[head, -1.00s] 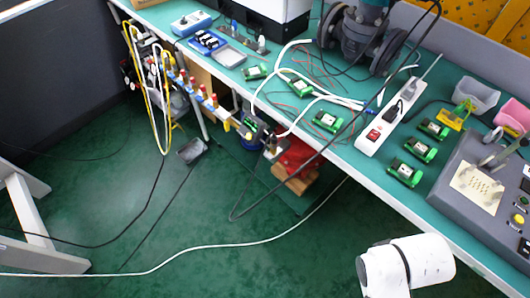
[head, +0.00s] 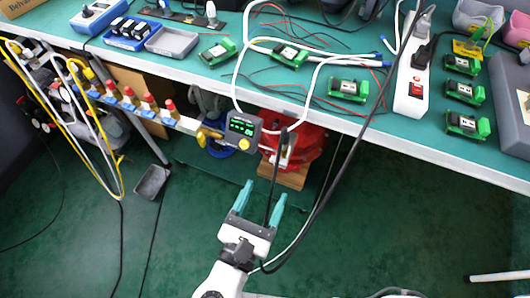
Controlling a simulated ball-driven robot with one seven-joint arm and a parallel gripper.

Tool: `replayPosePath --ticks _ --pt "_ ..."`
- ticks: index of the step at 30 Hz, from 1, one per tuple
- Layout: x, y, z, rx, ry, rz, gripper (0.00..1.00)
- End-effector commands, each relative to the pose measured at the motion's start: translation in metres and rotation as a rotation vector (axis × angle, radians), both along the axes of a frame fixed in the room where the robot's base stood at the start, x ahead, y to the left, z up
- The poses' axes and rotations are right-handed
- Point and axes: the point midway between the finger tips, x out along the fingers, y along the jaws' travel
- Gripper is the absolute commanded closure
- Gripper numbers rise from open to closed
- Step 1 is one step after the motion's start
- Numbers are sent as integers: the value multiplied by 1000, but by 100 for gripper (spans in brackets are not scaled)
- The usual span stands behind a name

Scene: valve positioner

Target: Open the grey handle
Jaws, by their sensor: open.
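My gripper (head: 263,194) is in the lower middle of the head view, its two teal fingers apart with nothing between them, pointing up toward the bench edge. Ahead of it, under the bench edge, is a small grey unit with a green display (head: 243,125) and a yellow knob. Just right of the unit is a small dark grey lever (head: 283,140) on a pale fitting, which looks like the grey handle. It is small and partly crossed by a dark cable, so its exact angle is hard to tell. My gripper is below it and apart from it.
A manifold with red-capped valves (head: 150,105) runs left of the unit, with yellow and white hoses hanging. A red object (head: 305,150) sits behind the lever. The bench (head: 325,112) overhangs above, its white edge close. A black cable (head: 335,180) hangs right. Green floor below is mostly clear.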

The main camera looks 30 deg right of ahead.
Motion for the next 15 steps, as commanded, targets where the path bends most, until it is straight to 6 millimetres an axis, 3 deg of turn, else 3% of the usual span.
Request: replayPosePath --ticks 5,15 --pt "8 -11 0 -11 1 0 32" --pt "44 -61 0 -7 1 -1 32"
